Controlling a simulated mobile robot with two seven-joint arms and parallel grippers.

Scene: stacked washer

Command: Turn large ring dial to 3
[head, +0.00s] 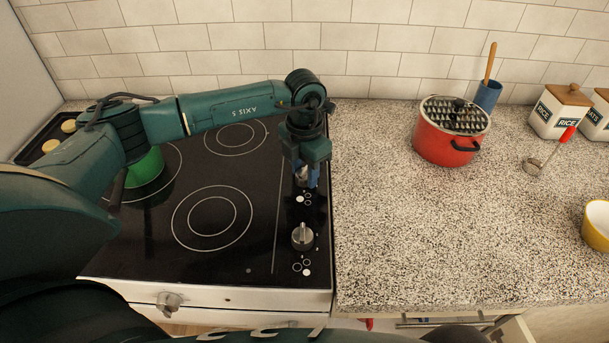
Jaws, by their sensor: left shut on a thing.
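The black glass cooktop (258,262) has a column of controls along its right side. My left gripper (307,180) reaches down from above onto the rear silver dial (301,173) and is shut on it. The fingers hide most of that dial, so its pointer setting cannot be read. A second silver dial (302,237) stands uncovered nearer the front edge, with its raised grip pointing roughly front to back. Small white ring symbols are printed near each dial. Numbers are too small to read. My right gripper is not in view.
A green pot (146,168) stands on the left burner, partly behind my left arm. A red pot (446,140) with a grater on top stands on the speckled counter (420,235). A ladle (548,153) and a yellow bowl (597,226) are farther right.

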